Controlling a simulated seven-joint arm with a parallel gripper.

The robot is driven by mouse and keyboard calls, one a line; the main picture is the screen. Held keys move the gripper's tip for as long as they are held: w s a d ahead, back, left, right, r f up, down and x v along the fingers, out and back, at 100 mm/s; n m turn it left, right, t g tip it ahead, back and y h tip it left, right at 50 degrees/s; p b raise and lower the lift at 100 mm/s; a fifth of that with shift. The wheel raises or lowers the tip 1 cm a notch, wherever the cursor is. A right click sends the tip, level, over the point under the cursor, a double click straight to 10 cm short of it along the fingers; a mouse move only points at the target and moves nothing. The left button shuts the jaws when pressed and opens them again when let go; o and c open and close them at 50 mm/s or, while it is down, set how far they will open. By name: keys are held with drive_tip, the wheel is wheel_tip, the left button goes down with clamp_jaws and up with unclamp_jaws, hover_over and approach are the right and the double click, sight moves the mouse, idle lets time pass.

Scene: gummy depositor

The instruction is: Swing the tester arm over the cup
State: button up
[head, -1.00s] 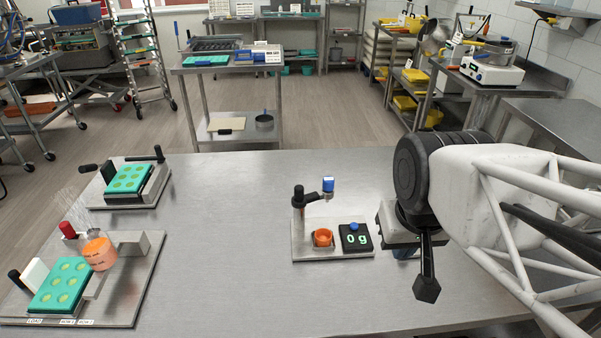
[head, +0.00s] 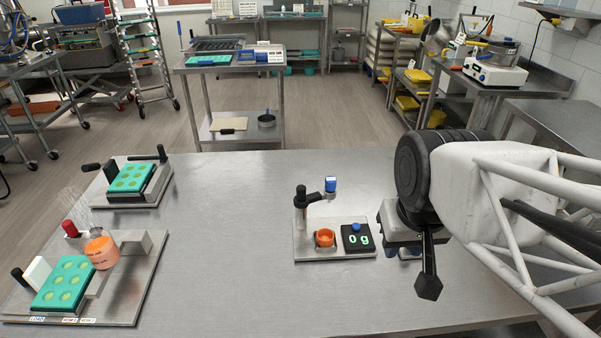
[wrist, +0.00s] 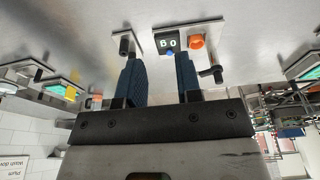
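The tester stands on a pale plate (head: 305,250). The cup also shows in the wrist view (wrist: 196,42). A black scale (head: 357,238) reading 0 g, with a blue button, sits right of the cup. My gripper (head: 404,252) is right of the tester, apart from it, and partly hidden by my arm. In the wrist view, its two blue fingers (wrist: 162,82) are spread with nothing between them.
At left, a fixture (head: 140,275) holds a teal mould (head: 64,284) and an orange container (head: 101,252). Another teal mould (head: 130,178) sits behind it. In the wrist view, a black post (wrist: 124,44) stands left of the scale. The table's middle is clear.

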drive_tip(key=shift+o, duration=1.1)
drive_tip(key=shift+w+a+r, duration=0.1)
drive_tip(key=shift+w, duration=0.3)
drive_tip(key=shift+o, duration=0.6)
drive_tip(key=w+a+n, duration=0.2)
drive_tip(key=w+n, duration=0.1)
drive_tip(key=w, duration=0.4)
drive_tip(key=w+a+n+g, duration=0.1)
drive_tip(key=w+a+n, duration=0.2)
drive_tip(key=w, duration=0.4)
drive_tip(key=shift+w+n, duration=0.2)
drive_tip(key=shift+n, duration=0.1)
drive_tip(key=n+g, duration=0.2)
drive_tip(key=n, duration=0.4)
hover_over(301, 187)
drive_tip(key=f, duration=0.5)
drive_tip(key=shift+s+d+f, duration=0.1)
drive_tip(key=shift+s+d, duration=0.2)
drive_tip(key=shift+s, duration=0.1)
drive_tip(key=shift+w+a+f+n, duration=0.3)
drive_tip(key=shift+w+a+n, duration=0.05)
drive_tip(key=shift+w+n, duration=0.15)
drive_tip(key=shift+f, duration=0.15)
drive_tip(key=shift+f, duration=3.75)
drive_tip(key=shift+c, duration=0.2)
drive_tip(key=c, duration=0.9)
